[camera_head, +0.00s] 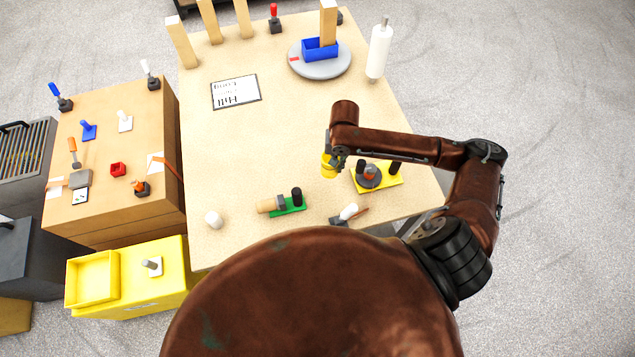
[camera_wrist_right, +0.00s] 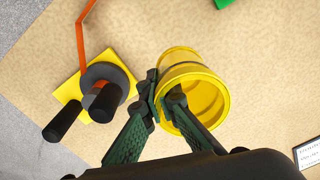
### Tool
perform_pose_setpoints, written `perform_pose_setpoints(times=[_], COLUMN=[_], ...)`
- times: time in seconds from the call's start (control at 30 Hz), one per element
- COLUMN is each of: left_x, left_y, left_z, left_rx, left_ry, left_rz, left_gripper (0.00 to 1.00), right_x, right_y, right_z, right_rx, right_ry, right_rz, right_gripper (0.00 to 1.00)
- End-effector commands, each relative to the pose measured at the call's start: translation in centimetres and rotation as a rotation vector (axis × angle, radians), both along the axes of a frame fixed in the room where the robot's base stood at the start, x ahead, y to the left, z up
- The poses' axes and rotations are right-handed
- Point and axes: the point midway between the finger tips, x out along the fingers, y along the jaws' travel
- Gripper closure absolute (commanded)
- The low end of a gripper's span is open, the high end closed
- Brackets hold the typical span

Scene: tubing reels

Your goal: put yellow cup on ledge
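The yellow cup (camera_head: 328,170) is at my right gripper (camera_head: 334,156), over the right part of the table, left of a yellow-based reel. In the right wrist view the cup (camera_wrist_right: 205,92) has its open mouth toward the camera. One finger of the right gripper (camera_wrist_right: 164,98) is outside the cup wall and the other is inside the mouth, with the rim pinched between them. I cannot tell whether the cup's bottom touches the table. I cannot tell which surface is the ledge. My left gripper is not in view.
The yellow-based reel (camera_head: 389,181) stands close beside the cup. A green-based item (camera_head: 290,208) and a white-headed tool (camera_head: 348,212) lie near the table's front. A grey turntable (camera_head: 320,70) holds a blue bin. The table's middle (camera_head: 260,140) is clear.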

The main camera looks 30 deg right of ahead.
Motion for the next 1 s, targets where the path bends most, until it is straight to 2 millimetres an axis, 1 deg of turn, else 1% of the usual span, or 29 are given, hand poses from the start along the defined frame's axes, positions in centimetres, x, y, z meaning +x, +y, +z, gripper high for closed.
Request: perform_pose_setpoints(times=[0.03, 0.2, 0.3, 0.47, 0.63, 0.73, 1.0], left_x=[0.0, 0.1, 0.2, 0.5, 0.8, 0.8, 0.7], left_y=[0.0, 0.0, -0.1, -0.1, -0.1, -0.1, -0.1], left_z=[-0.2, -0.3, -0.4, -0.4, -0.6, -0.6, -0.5], left_rx=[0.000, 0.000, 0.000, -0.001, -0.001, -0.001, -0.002], left_ry=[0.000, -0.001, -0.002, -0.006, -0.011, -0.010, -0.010], left_rz=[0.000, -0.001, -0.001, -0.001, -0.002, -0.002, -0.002], left_gripper=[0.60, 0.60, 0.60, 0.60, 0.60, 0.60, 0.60], right_x=[-0.1, -0.1, 0.0, -0.1, -0.1, -0.1, -0.1], right_y=[0.0, 0.1, 0.0, 0.0, 0.0, 0.0, 0.0], right_z=[-1.1, -4.1, -5.1, -6.3, -8.7, -9.3, -9.3], right_rx=[0.001, 0.000, 0.001, 0.000, 0.001, -0.001, -0.001], right_ry=[0.004, 0.004, 0.001, 0.002, 0.003, 0.001, 0.001], right_rz=[-0.002, 0.000, 0.000, 0.000, -0.002, 0.000, 0.000], right_gripper=[1.00, 1.00, 1.00, 1.00, 1.00, 1.00, 1.00])
